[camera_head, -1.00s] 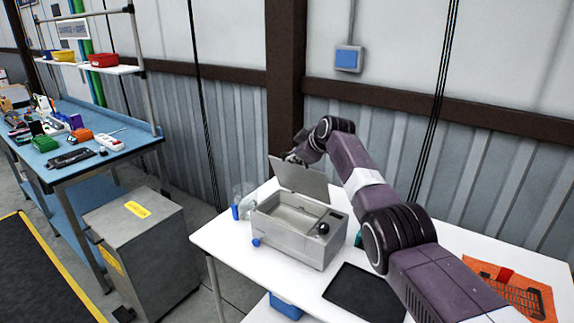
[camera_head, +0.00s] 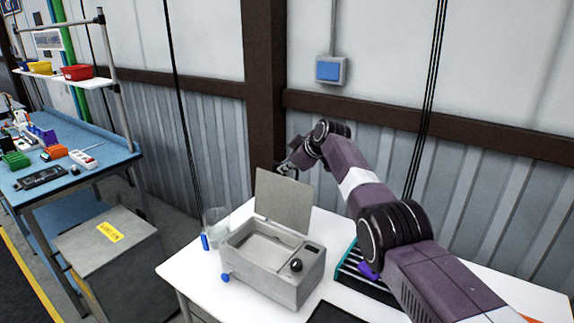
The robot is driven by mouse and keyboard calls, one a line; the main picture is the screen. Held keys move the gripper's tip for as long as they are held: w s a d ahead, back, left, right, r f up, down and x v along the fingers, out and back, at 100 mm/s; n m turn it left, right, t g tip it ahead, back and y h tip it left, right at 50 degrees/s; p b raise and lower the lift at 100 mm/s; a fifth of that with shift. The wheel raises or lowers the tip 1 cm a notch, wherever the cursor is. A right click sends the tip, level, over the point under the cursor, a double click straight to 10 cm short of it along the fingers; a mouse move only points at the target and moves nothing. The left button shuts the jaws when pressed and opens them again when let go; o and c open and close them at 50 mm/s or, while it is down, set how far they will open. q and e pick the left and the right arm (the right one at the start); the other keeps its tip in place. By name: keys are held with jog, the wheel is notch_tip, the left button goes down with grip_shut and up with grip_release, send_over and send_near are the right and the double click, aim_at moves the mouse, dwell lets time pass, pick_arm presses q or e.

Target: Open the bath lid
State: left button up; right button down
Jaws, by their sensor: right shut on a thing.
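The grey bath (camera_head: 270,268) stands on the white table with a black knob on its top right and a blue tap at its lower left. Its flat grey lid (camera_head: 283,201) stands raised, close to upright, along the back edge, and the basin inside shows. My right gripper (camera_head: 287,168) is at the lid's top edge, shut on it; the fingertips are partly hidden behind the lid. My left gripper is not in view.
A clear beaker (camera_head: 216,226) and a small blue object stand left of the bath. A teal-edged rack (camera_head: 362,274) is to its right, partly behind my arm. A black tray (camera_head: 340,313) lies in front. A grey cabinet (camera_head: 105,245) and blue workbench (camera_head: 85,150) stand left.

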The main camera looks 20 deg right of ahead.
jog(key=shift+a, duration=0.1)
dwell(0.3)
jog(key=c, duration=2.1)
grip_release()
jog(key=shift+r, duration=0.15)
jog(key=shift+s+d+r, duration=0.2)
jog(key=shift+s+r, duration=0.1)
jog(key=v, duration=1.1)
jog(key=shift+a, duration=0.15)
jog(key=shift+f, duration=0.1)
